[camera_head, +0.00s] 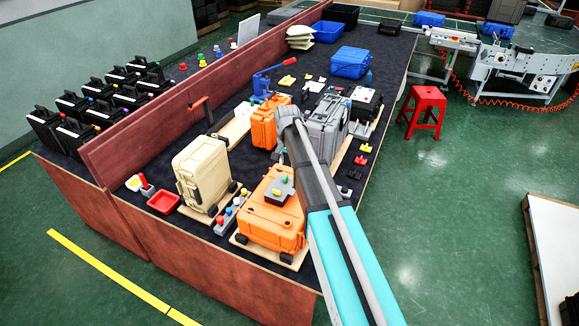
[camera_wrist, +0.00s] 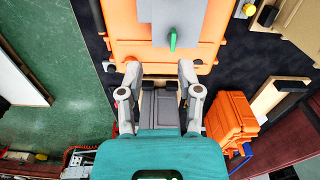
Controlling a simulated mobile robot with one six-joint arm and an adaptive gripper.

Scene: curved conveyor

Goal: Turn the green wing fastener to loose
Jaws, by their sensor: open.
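The green wing fastener (camera_wrist: 172,39) shows in the wrist view as an upright bar on a grey block (camera_wrist: 158,12) on top of the orange case (camera_wrist: 125,50). In the head view the orange case (camera_head: 262,228) stands at the near end of the table, with the small green fastener (camera_head: 284,179) on its top block. My gripper (camera_wrist: 158,68) is open and empty. Its two fingers point toward the case's edge, with the fastener beyond them and slightly right of their midline.
A beige case (camera_head: 203,172) stands left of the orange one, with a red tray (camera_head: 164,202) beside it. A grey case (camera_head: 325,122) and another orange case (camera_head: 264,128) stand behind. A red stool (camera_head: 424,108) is on the open green floor to the right.

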